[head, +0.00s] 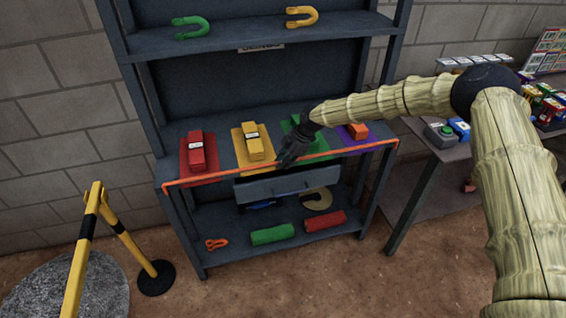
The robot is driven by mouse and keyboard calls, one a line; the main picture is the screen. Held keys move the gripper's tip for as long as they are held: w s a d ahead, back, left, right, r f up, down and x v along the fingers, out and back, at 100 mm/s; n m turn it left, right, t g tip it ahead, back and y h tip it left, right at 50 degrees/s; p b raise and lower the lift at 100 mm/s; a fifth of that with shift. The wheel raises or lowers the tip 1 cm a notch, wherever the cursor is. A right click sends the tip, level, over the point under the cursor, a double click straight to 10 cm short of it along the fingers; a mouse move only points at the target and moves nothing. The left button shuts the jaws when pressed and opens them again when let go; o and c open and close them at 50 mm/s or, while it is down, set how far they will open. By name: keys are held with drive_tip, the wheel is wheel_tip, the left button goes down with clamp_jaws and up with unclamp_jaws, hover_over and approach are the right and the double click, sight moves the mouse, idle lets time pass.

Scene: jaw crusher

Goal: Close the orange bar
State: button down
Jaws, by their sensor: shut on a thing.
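The orange bar (220,174) runs along the front edge of the shelf's middle board, from the left post to the right post. Its right end bends at the post. My gripper (283,164) is at the middle of the bar, in front of the green mat. Its jaws are shut on the bar, and the fingers hide a short stretch of it.
On the middle board (222,146) stand a red block (196,151), a yellow block (254,145) and an orange block (357,131). A drawer (287,186) sticks out below. A yellow barrier (85,232) stands front left, and a table (440,153) is at right.

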drive_tip(key=c, duration=1.5)
unclamp_jaws()
drive_tip(key=shift+a+f, duration=0.1)
drive_tip(key=shift+f, duration=0.05)
drive_tip(key=shift+r, duration=0.2)
drive_tip(key=v, duration=1.1)
drive_tip(key=shift+d+r, duration=0.25)
drive_tip(key=shift+r, duration=0.05)
